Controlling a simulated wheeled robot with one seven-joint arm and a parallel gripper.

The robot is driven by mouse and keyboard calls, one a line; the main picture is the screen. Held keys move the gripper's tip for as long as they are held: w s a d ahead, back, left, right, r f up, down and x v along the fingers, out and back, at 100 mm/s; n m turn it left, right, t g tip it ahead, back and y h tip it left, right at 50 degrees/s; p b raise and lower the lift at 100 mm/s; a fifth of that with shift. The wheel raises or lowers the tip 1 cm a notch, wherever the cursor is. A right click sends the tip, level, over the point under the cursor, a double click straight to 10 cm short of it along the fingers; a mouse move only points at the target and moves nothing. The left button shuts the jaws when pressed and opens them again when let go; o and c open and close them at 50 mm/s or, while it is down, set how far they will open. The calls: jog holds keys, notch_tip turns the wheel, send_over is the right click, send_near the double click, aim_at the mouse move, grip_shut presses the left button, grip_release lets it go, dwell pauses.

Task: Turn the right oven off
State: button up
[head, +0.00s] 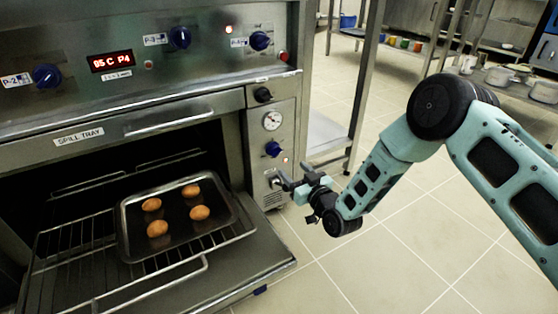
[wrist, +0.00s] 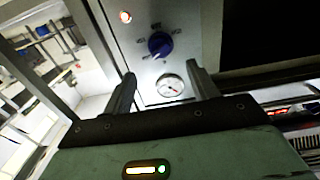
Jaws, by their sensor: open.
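The oven (head: 186,119) stands at the left of the head view with its door folded down. On its right-hand panel are a round dial gauge (head: 272,121), a blue knob (head: 273,149) below it and a small lit red lamp (head: 285,160). My gripper (head: 283,184) is close to this panel, just below the knob. In the wrist view the blue knob (wrist: 160,45), the gauge (wrist: 171,85) and the lit lamp (wrist: 125,16) appear upside down. My gripper (wrist: 162,72) is open there, its fingers either side of the knob and gauge area, holding nothing. Contact with the panel cannot be told.
A tray (head: 128,236) with several brown rolls (head: 157,228) sits on the oven rack (head: 75,240). The open door (head: 240,262) juts out low, left of my gripper. A steel table (head: 330,135) stands behind right. The tiled floor (head: 395,270) is clear.

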aim_at(278, 155)
jog(key=b+x, duration=0.4)
jog(key=x, duration=0.6)
jog(key=shift+a, duration=0.15)
jog(key=c, duration=1)
